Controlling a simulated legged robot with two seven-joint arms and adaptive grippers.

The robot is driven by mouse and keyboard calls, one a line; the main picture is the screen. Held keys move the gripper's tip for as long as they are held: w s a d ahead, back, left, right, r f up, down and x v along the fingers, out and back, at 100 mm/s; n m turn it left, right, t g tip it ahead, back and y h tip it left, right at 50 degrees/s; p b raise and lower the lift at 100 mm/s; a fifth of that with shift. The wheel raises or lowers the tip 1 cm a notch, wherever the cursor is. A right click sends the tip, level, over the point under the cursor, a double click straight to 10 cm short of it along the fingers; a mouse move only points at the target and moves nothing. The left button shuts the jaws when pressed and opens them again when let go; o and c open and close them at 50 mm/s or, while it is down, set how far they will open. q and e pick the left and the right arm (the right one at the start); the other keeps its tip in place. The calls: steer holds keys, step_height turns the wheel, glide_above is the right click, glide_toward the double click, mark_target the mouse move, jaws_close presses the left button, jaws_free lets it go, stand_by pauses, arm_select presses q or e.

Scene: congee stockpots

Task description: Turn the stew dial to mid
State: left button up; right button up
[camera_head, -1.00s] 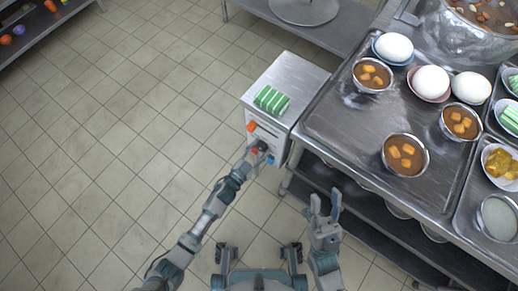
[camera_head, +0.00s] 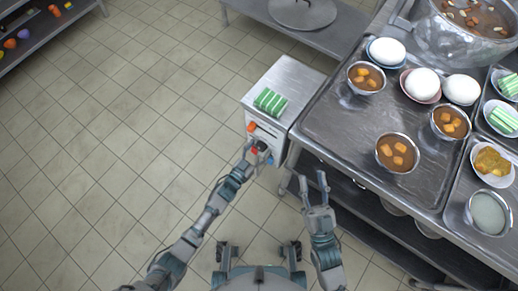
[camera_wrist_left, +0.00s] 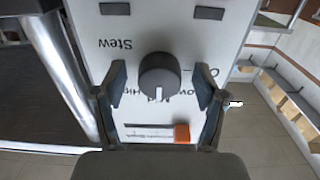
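The stew dial (camera_wrist_left: 159,75) is a dark round knob on a white panel (camera_wrist_left: 110,40) in the left wrist view, where the lettering appears upside down. Its white marker points down in the picture, towards the "Mid" lettering, which is partly hidden. My left gripper (camera_wrist_left: 161,88) is open, with one finger on each side of the dial and a visible gap to it. In the head view, my left gripper (camera_head: 256,153) is at the front of the metal box (camera_head: 290,80), partly covering the dial. My right gripper (camera_head: 315,188) is open and empty, right of the box and beside the table.
An orange slider (camera_wrist_left: 181,133) sits on the panel near the dial. A green-striped item (camera_head: 270,102) lies on the box. The steel table (camera_head: 330,125) on the right holds bowls, eggs and a large stockpot (camera_head: 465,35). The tiled floor (camera_head: 120,150) on the left is clear.

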arm_select(q)
steer(key=shift+s, duration=0.1)
steer(key=v, duration=1.2)
steer(key=shift+f, duration=0.1)
